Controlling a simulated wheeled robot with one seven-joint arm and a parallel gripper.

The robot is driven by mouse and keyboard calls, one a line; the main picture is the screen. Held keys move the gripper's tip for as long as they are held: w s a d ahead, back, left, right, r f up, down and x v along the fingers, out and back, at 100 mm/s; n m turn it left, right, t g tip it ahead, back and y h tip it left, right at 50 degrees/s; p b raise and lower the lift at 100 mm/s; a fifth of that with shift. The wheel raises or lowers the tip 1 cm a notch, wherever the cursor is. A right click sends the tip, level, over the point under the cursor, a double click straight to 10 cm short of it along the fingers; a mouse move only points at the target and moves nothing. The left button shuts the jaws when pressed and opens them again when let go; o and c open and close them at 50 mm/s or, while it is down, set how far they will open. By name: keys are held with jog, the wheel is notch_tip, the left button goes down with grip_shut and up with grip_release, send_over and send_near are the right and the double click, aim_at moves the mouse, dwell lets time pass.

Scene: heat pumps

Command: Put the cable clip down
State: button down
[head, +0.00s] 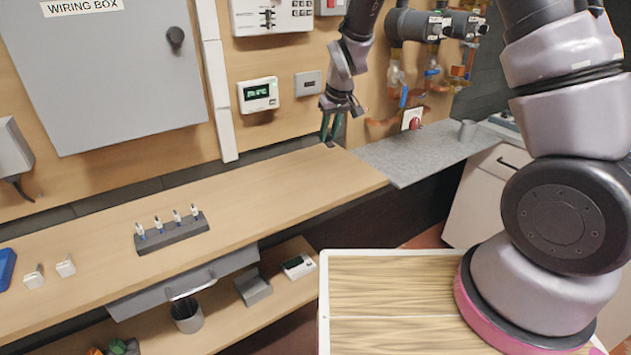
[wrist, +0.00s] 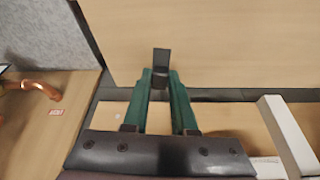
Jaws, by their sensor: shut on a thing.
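My gripper (head: 331,138) is over the back right end of the wooden bench (head: 270,185), near the grey slab. In the wrist view, its two green fingers (wrist: 160,82) are shut on a small dark grey piece, which I take to be the cable clip (wrist: 161,58). The clip sticks out past the fingertips, over the bare bench top. It is too small to make out in the head view. I cannot tell whether it touches the bench.
A rack with several white-and-blue pieces (head: 172,232) stands mid-bench. Two small white blocks (head: 65,267) and a blue item (head: 6,266) are at the left. The grey slab (head: 425,157) adjoins the bench's right end. The bench between rack and gripper is clear.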

jog(key=n+g, duration=0.1)
jog(key=g, duration=0.1)
send_over(319, 183)
jog(key=shift+h, duration=0.3)
jog(key=f, duration=0.3)
jog(key=s+f, duration=0.1)
jog(key=f, duration=0.1)
jog(key=shift+d, duration=0.25)
jog(key=shift+w+f, duration=0.1)
jog(key=shift+f, duration=2.25)
jog(key=c, duration=0.7)
grip_release()
jog(key=shift+r, duration=0.15)
